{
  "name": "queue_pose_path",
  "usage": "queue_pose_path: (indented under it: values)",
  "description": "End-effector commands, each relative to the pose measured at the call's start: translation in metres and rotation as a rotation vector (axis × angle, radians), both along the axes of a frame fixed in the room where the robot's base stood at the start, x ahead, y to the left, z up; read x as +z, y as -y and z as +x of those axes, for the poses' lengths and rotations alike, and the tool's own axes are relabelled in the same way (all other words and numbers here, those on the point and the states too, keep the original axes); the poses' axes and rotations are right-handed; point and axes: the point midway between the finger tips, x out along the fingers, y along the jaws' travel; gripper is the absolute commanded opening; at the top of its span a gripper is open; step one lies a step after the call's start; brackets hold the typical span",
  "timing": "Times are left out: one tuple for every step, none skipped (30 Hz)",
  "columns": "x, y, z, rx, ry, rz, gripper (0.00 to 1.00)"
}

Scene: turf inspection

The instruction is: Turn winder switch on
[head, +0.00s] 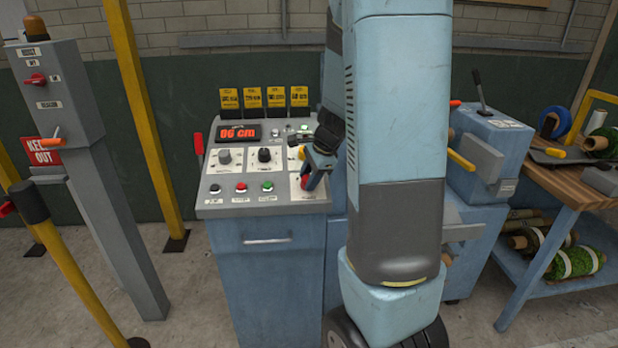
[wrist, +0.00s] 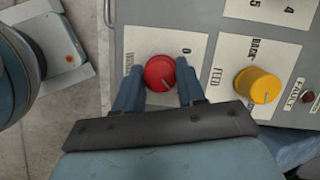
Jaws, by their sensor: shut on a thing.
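The winder switch is a red round knob (wrist: 160,73) on a white label plate (wrist: 182,45) in the wrist view. A "0" is printed beside it, and the lettering at its left is too small to read surely. A pale pointer line on the knob points toward my gripper, slightly right. My gripper (wrist: 158,88) has one blue finger on each side of the knob and is shut on it. In the head view my gripper (head: 313,177) reaches down to the right front of the grey control panel (head: 222,201), with a bit of red showing at its fingers.
A yellow knob (wrist: 257,85) marked FEED sits close to the right finger in the wrist view. In the head view, the panel has a red "06 cm" display (head: 239,133), black knobs and push buttons. A yellow post (head: 142,110) and grey pedestal (head: 110,190) stand left.

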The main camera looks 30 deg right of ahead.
Motion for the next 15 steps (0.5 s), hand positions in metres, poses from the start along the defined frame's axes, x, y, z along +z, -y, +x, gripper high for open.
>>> queue_pose_path:
  values:
    - [0.0002,-0.0011,0.0002,-0.014,0.003,0.006,0.09]
    - [0.0002,-0.0012,0.0001,-0.022,0.004,0.008,0.09]
    - [0.0001,-0.0013,0.0001,-0.03,0.005,0.012,0.09]
    - [0.0001,-0.0013,0.0001,-0.037,0.006,0.015,0.09]
    - [0.0001,-0.0014,0.0,-0.043,0.007,0.017,0.09]
    - [0.0,-0.0014,0.0,-0.05,0.007,0.019,0.09]
    - [0.0,-0.0015,0.0,-0.054,0.007,0.02,0.09]
    - [0.0,-0.0015,0.0,-0.057,0.008,0.022,0.09]
    - [0.0,-0.0015,0.0,-0.06,0.008,0.023,0.09]
    - [0.0,-0.0015,-0.0001,-0.062,0.009,0.024,0.09]
    - [0.0,-0.0015,0.0,-0.063,0.008,0.024,0.09]
    - [0.0,-0.0014,0.0,-0.064,0.009,0.024,0.09]
    - [0.0,-0.0015,0.0,-0.064,0.009,0.024,0.09]
    - [0.0,-0.0015,0.0,-0.064,0.009,0.024,0.09]
    - [0.0,-0.0015,0.0,-0.064,0.009,0.024,0.09]
